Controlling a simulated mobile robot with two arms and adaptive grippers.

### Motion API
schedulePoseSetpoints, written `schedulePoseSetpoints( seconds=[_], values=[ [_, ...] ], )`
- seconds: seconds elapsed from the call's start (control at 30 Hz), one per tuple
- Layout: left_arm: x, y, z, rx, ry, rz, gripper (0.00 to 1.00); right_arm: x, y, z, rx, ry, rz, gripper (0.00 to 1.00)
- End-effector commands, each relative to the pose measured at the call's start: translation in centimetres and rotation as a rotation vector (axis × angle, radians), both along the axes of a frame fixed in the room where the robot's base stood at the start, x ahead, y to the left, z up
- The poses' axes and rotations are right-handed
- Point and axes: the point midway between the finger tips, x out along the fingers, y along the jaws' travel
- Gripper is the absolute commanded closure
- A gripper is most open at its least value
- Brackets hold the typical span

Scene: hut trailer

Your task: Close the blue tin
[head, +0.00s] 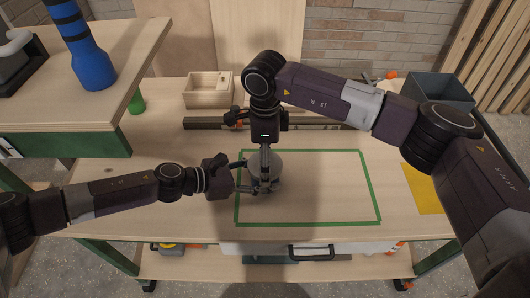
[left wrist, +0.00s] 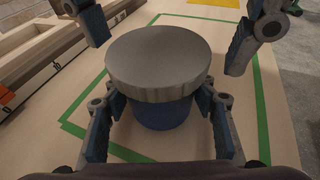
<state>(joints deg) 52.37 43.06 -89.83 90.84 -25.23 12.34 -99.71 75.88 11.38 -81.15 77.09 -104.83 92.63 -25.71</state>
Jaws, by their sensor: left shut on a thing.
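The blue tin (left wrist: 163,115) stands upright on the table, with a wide round grey metal lid (left wrist: 160,62) level on its top. Blue body shows below the lid's rim; I cannot tell whether the lid is fully pressed down. In the head view the lid (head: 270,166) is partly hidden by my grippers. My left gripper (head: 262,187) comes in from the left and is shut on the tin's body, one finger on each side below the lid. My right gripper (head: 265,155) is above the tin, pointing down; its fingers are apart and empty on either side of the lid.
Green tape (head: 307,225) outlines a rectangle on the wooden table (head: 330,150), with the tin near its left side. A wooden box (head: 207,89) and a dark rail (head: 200,123) lie behind. A yellow sheet (head: 424,188) and grey bin (head: 440,88) are at right. The area inside the tape right of the tin is clear.

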Motion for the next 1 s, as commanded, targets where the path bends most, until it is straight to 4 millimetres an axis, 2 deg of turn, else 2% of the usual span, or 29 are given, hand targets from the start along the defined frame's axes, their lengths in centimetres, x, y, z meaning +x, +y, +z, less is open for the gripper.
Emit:
schedulePoseSetpoints(
  seconds=[0.27, 0.67, 0.77, 0.9, 1.0],
  values=[
    [-0.02, 0.02, -0.06, 0.001, 0.001, 0.0, 1.0, -0.01, 0.01, -0.13, 0.0, 0.0, 0.0, 0.17],
    [-0.02, 0.01, -0.05, 0.001, 0.0, 0.0, 1.0, 0.0, 0.01, -0.11, 0.0, 0.0, 0.0, 0.61],
    [-0.02, 0.01, -0.04, 0.001, 0.0, 0.0, 1.0, 0.0, 0.01, -0.11, 0.0, 0.0, -0.019, 0.61],
    [-0.02, 0.01, -0.04, 0.0, 0.0, 0.0, 1.0, 0.0, 0.01, -0.12, 0.0, 0.0, -0.157, 0.61],
    [-0.02, 0.01, -0.04, 0.0, 0.0, 0.0, 1.0, 0.0, 0.01, -0.12, 0.0, 0.0, -0.157, 0.61]
  ],
)
